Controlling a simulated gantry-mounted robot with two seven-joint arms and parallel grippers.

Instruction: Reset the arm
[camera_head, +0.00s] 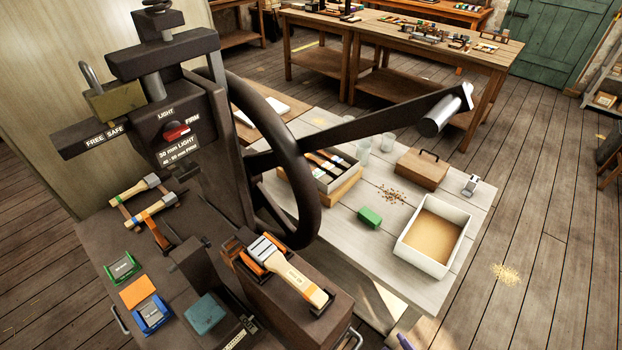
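The dark handwheel press (215,150) stands at the left. Its black arm (350,122) runs from the handwheel (311,200) up and to the right, out over the light table. A pale cylindrical grip (438,118) sits at the arm's outer end. A red selector knob (176,132) lies between labels reading LIGHT and FIRM. A brass padlock-shaped block (116,101) stands above the FREE SAFE label (104,137). A wooden-handled brush (288,272) lies in an orange holder (250,262) on the press bed. Neither of my grippers is in view.
The light table (470,205) holds a sand-coloured tray (464,227), a wooden box (421,170), a green block (370,217), glass jars and a brush crate (340,190). Brushes on a rack (135,190) and coloured blocks lie at lower left. Open floor lies right.

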